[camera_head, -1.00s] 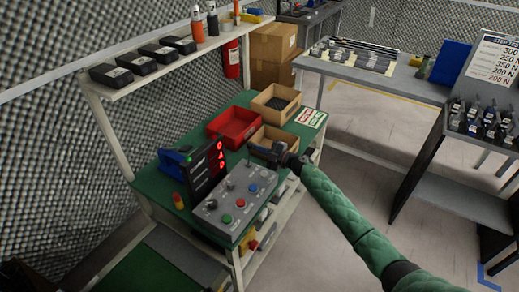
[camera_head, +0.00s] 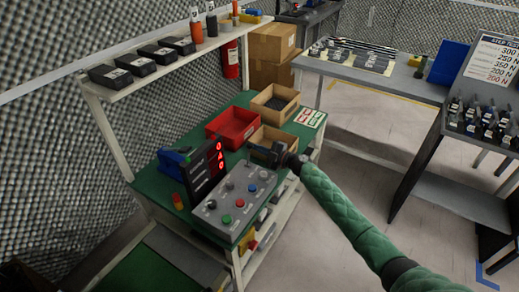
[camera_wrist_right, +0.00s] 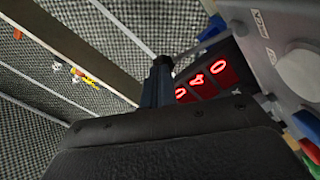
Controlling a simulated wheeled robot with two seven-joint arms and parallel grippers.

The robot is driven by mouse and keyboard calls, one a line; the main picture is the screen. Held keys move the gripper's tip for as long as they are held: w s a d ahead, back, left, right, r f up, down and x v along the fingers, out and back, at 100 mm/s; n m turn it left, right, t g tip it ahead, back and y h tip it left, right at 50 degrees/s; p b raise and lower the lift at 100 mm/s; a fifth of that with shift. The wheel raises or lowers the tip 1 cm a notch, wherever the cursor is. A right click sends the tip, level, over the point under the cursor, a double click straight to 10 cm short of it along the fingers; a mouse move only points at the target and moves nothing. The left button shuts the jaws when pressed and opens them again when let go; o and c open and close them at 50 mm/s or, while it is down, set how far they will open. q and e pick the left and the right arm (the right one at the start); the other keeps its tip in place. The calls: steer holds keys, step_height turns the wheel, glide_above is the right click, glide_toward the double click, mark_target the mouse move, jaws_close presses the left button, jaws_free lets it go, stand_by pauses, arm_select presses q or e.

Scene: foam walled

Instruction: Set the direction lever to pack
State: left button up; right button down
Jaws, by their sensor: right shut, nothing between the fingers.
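The grey control box (camera_head: 238,207) stands on the green bench and carries blue, red and green buttons and pale knobs. I cannot tell for sure which control is the direction lever. A black display (camera_head: 203,175) with red digits stands behind the box; its digits (camera_wrist_right: 208,80) also show in the right wrist view. My right gripper (camera_head: 251,147) is shut and empty, above the bench beyond the box, in front of the wooden bin. In the wrist view its dark fingers (camera_wrist_right: 156,85) overlap the display's left edge; contact is unclear. My left gripper is out of view.
A red bin (camera_head: 233,124), a wooden bin (camera_head: 268,142) and a farther wooden bin (camera_head: 276,103) sit on the green bench (camera_head: 160,205). A shelf (camera_head: 140,78) with black boxes runs above its left side. Grey tables stand at right.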

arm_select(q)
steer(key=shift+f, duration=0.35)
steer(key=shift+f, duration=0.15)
arm_select(e)
steer(key=shift+w, duration=0.1)
stand_by(1.1)
